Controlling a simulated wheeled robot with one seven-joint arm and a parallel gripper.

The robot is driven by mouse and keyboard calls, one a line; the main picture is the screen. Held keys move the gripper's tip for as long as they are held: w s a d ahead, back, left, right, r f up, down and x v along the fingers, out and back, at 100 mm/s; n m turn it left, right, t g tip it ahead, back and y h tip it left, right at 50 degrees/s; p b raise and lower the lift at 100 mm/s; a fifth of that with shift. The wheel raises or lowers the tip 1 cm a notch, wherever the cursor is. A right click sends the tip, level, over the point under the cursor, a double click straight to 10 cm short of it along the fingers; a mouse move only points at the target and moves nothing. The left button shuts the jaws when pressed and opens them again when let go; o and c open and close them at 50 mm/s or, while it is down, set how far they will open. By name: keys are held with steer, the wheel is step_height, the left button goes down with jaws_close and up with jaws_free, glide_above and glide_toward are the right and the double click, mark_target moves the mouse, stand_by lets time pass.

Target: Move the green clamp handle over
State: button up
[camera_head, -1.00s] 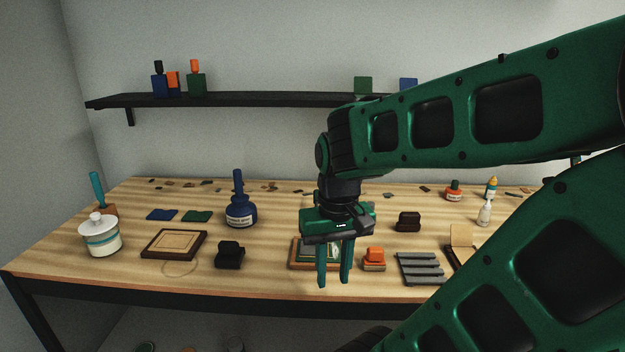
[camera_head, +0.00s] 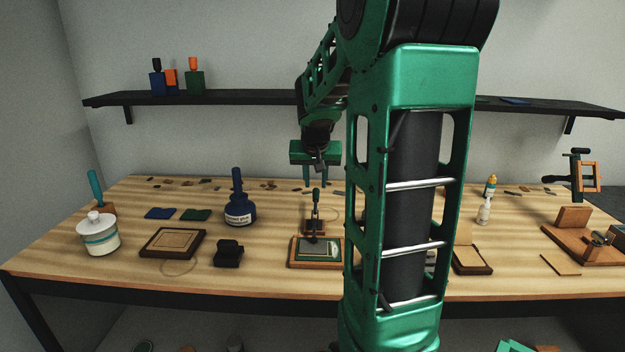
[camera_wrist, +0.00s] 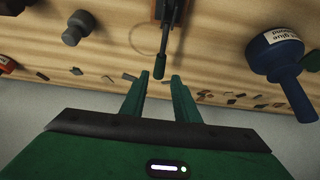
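The toggle clamp stands on a small wooden base (camera_head: 314,228) behind the framed green mat (camera_head: 318,252) at the middle of the table. Its handle (camera_head: 316,198) points up, with a dark grip at the top. In the wrist view the clamp handle (camera_wrist: 162,50) shows a green grip whose end lies near the gap between my fingertips. My gripper (camera_head: 316,184) is above the far part of the table, behind the clamp in the head view. In the wrist view my gripper (camera_wrist: 159,77) is open, and nothing is seen held between the fingers.
A blue glue bottle (camera_head: 239,212) stands left of the clamp, and a black block (camera_head: 229,253) lies front left. My arm hides the table right of the clamp. A wooden fixture (camera_head: 578,240) stands far right. A shelf (camera_head: 210,100) runs along the wall.

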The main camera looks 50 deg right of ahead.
mark_target(315, 192)
steer(key=x, duration=0.6)
steer(key=shift+f, duration=0.25)
steer(key=shift+w, duration=0.15)
steer(key=c, duration=0.4)
steer(key=shift+r, duration=0.1)
steer(key=shift+c, duration=0.8)
steer(key=shift+w+v, duration=0.2)
steer(key=shift+v, duration=1.2)
steer(key=shift+d+r, duration=0.1)
steer(key=shift+r, duration=0.1)
